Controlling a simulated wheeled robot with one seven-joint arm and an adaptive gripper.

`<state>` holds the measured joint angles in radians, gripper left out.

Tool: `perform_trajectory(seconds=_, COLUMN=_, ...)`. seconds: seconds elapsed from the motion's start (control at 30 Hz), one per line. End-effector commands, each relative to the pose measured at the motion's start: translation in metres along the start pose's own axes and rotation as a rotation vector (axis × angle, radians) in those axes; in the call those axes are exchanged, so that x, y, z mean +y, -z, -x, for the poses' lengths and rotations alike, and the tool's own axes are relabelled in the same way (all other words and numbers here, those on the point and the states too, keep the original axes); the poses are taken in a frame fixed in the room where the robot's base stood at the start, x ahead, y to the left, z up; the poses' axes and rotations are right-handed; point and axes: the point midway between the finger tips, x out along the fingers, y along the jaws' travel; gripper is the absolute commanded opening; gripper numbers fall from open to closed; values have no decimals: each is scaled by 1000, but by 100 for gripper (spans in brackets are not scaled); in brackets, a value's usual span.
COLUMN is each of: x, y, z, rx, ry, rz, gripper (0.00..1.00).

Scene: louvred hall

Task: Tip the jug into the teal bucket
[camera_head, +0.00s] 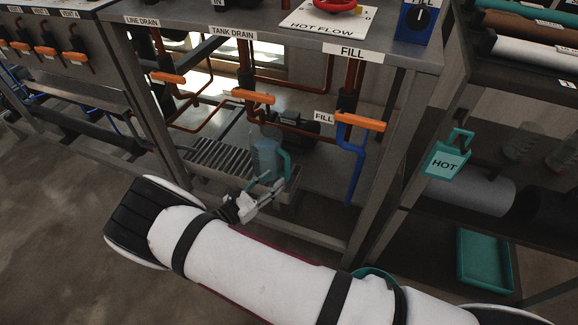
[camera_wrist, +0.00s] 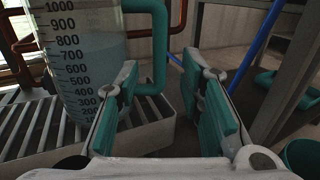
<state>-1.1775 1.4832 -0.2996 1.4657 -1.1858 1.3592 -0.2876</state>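The clear jug (camera_head: 265,158) stands upright on a slatted drain grate under the bench. In the wrist view the jug (camera_wrist: 82,60) shows a scale up to 1000 and what looks like pale blue liquid. Its teal handle (camera_wrist: 159,50) faces my gripper. My gripper (camera_head: 270,186) is open and empty, close in front of the handle. In the wrist view the gripper's teal-padded fingers (camera_wrist: 165,100) are apart, with the handle beyond the gap. A teal rim, probably the bucket (camera_head: 375,272), shows partly behind my arm; it also shows at the wrist view's lower right (camera_wrist: 303,157).
The grate (camera_head: 218,157) sits between bench legs. A blue pipe (camera_head: 352,170) and orange-handled valves (camera_head: 360,121) hang right of and above the jug. A teal tray (camera_head: 485,262) lies on the right rack's lower shelf. A teal HOT tag (camera_head: 446,160) hangs on the rack.

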Motion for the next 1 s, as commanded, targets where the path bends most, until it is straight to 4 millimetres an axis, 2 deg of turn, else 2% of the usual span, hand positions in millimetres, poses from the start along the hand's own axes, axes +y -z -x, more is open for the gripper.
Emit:
perform_trajectory(seconds=0.3, x=0, y=0, z=-41, rx=0, ry=1, rz=-1, gripper=35)
perform_trajectory(seconds=0.5, x=0, y=1, z=-60, rx=1, ry=0, rz=0, gripper=35)
perform_trajectory(seconds=0.7, x=0, y=0, z=-69, rx=0, ry=0, rz=0, gripper=35)
perform_trajectory(seconds=1.0, x=0, y=0, z=-70, rx=1, ry=0, rz=0, gripper=35)
